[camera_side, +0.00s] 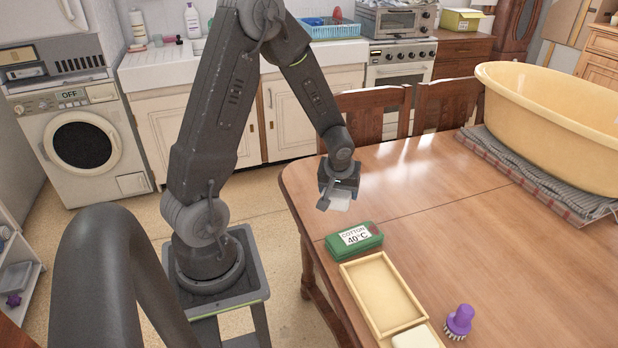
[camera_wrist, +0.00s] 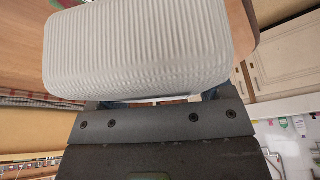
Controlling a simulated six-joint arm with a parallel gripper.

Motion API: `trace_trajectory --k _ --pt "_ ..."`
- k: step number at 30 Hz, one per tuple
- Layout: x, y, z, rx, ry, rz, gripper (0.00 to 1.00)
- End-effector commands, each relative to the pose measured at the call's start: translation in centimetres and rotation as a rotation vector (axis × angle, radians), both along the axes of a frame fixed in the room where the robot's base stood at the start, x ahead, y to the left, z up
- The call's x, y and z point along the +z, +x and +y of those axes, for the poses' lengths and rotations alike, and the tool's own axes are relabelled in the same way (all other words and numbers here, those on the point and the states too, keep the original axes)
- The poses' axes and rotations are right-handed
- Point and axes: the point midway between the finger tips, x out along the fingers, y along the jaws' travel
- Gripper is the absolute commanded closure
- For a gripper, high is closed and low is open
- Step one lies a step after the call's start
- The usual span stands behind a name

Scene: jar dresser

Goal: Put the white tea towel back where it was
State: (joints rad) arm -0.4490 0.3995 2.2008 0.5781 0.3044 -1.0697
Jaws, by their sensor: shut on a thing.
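My gripper (camera_side: 338,188) is shut on a folded white ribbed cloth, the white tea towel (camera_wrist: 140,48), and holds it in the air. In the side view the towel (camera_side: 340,203) shows as a small white piece under the gripper, near the left edge of the wooden table (camera_side: 440,215). In the wrist view it fills the upper middle and hides most of the fingers. Its height above the table is hard to tell.
On the table are a green box (camera_side: 354,238) labelled "COTTON 40°C", a shallow empty wooden tray (camera_side: 356,290), a pale block (camera_side: 417,338) and a purple brush (camera_side: 460,320). A yellow tub (camera_side: 560,120) stands on striped cloth (camera_side: 530,180). The table's middle is clear.

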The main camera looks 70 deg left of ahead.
Motion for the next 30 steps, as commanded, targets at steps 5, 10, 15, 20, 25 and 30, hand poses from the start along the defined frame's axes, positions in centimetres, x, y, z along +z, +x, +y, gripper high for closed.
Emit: trace_trajectory --k 5,10,15,20,25,30 --pt "0.0 2.9 -6.9 -0.325 0.020 -0.017 0.54" --pt "0.0 4.0 -11.1 -0.524 0.030 -0.033 0.54" --pt "-0.1 4.7 -14.6 -0.698 0.040 -0.051 0.54" --pt "-0.5 5.2 -15.9 -0.813 0.049 -0.074 0.54" --pt "-1.1 5.7 -14.2 -0.836 0.060 -0.093 0.54" --pt "-1.3 5.8 -13.3 -0.831 0.065 -0.102 0.54"
